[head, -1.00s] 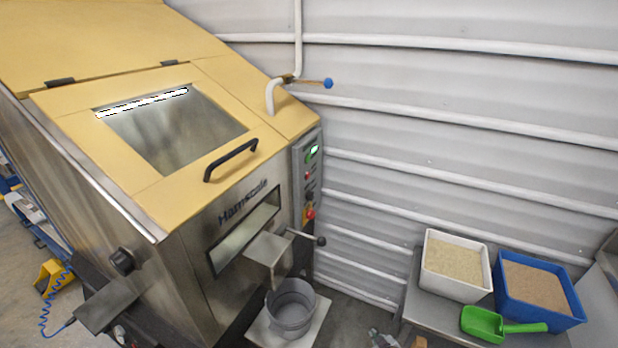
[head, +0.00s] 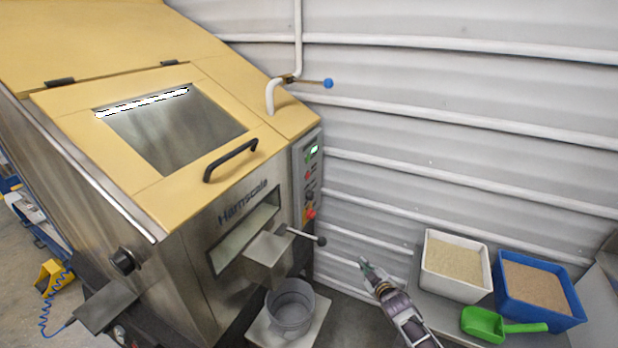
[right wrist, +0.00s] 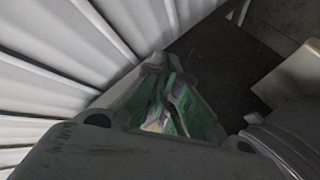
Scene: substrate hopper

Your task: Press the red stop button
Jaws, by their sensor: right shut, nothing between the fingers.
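The red stop button (head: 310,213) is on the grey control panel (head: 307,180) at the right edge of the machine's front in the head view. My right gripper (head: 364,264) is shut and empty. It is below and to the right of the button, apart from it, in front of the ribbed wall. In the right wrist view the gripper's green-padded fingers (right wrist: 168,100) are together, and the button does not show there. My left gripper is not in view.
A lever with a black knob (head: 321,241) sticks out between the panel and my right gripper. A grey bucket (head: 291,309) stands below the spout. A white bin (head: 455,285), a blue bin (head: 505,292) and a green scoop (head: 482,324) are on the bench at right.

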